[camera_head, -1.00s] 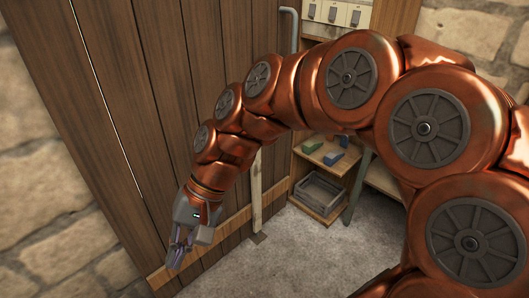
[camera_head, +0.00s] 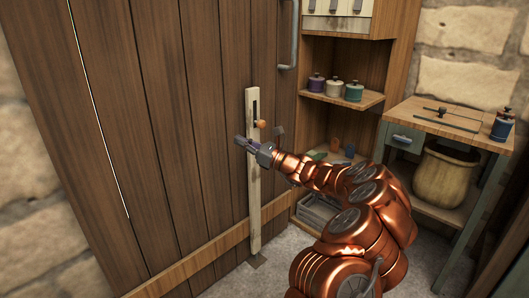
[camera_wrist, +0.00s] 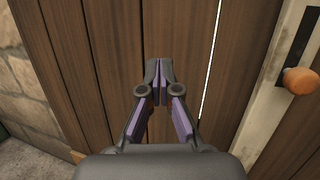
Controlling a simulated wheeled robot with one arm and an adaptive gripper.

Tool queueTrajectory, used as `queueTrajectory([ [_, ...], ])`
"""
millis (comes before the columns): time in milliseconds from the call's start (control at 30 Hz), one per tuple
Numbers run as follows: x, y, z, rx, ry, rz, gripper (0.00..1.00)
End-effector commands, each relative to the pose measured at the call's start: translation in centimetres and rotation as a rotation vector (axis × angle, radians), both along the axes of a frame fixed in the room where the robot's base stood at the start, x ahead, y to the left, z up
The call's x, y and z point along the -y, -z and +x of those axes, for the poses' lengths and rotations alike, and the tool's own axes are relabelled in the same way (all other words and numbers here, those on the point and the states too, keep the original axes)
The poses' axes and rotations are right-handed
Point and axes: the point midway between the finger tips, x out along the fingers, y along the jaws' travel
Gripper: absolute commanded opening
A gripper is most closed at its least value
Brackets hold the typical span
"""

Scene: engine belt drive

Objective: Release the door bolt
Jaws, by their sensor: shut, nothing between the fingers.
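The door bolt is a pale upright strip (camera_head: 254,205) on the brown plank door (camera_head: 170,120), with a dark slot near its top and a round orange knob (camera_head: 262,124) at the slot. In the wrist view the knob (camera_wrist: 300,81) shows at the right edge, beside the dark slot. My gripper (camera_head: 240,142) is in front of the strip, a little below and left of the knob. In the wrist view my gripper (camera_wrist: 158,72) has its fingertips together, pointing at door planks left of the strip. It is apart from the knob and holds nothing.
A grey door handle (camera_head: 288,35) is above right of the bolt. Right of the door stand shelves with small jars (camera_head: 334,88) and a workbench (camera_head: 440,117) with a woven basket (camera_head: 447,172) under it. A stone wall (camera_head: 27,190) is at the left.

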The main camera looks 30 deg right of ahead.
Motion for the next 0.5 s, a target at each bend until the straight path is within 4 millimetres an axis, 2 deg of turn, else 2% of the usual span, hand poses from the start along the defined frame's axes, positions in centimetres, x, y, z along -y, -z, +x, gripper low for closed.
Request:
queueTrajectory([
  [33, 3.7, 3.8, 0.2, -0.025, 0.069, 0.053, 0.0],
  [100, 7.6, 6.3, 0.0, -0.045, 0.144, 0.119, 0.0],
  [200, 11.6, 9.1, -0.5, -0.067, 0.223, 0.183, 0.0],
  [333, 14.5, 10.7, -1.1, -0.076, 0.277, 0.225, 0.0],
  [500, 15.1, 10.8, -1.3, -0.078, 0.289, 0.235, 0.0],
])
